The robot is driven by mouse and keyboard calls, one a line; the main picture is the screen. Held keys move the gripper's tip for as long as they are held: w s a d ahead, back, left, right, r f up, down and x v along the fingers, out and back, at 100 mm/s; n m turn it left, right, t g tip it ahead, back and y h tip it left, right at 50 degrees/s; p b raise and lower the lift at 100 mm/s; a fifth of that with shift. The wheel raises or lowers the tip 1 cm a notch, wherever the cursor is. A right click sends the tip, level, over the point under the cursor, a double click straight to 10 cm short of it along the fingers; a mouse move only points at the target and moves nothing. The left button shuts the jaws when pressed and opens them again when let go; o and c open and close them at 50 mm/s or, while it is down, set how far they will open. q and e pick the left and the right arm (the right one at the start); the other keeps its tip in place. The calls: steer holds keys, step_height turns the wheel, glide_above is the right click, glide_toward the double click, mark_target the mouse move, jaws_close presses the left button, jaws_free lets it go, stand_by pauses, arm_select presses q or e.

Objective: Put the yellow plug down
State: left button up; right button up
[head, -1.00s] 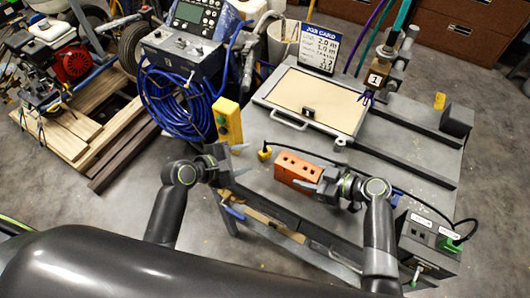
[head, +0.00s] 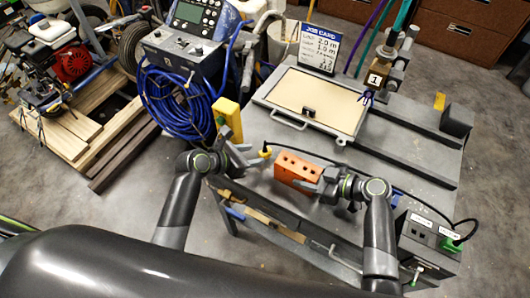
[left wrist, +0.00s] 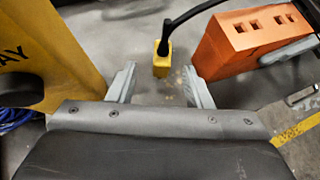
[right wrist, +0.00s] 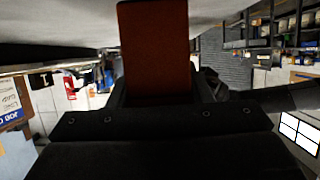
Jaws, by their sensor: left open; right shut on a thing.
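The yellow plug (head: 265,152) stands on the grey table with its black cord leaving from the top. In the left wrist view the plug (left wrist: 161,64) appears centred between my left fingertips and slightly beyond them, with a gap on each side. My left gripper (head: 250,156) is open and empty. My right gripper (head: 317,180) is shut on the orange block (head: 296,168), which has square holes in its top. The block fills the jaws in the right wrist view (right wrist: 154,50); I cannot tell whether it touches the table.
A yellow post-like box (head: 228,120) stands left of the plug, close to my left gripper. The black cord runs behind the orange block to a grey socket box (head: 430,232) at the right. A framed tan panel (head: 318,100) lies further back.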

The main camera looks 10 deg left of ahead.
mark_target(269, 152)
arm_select(q)
steer(key=shift+x, duration=4)
steer(key=shift+s+d, duration=0.1)
jaws_close()
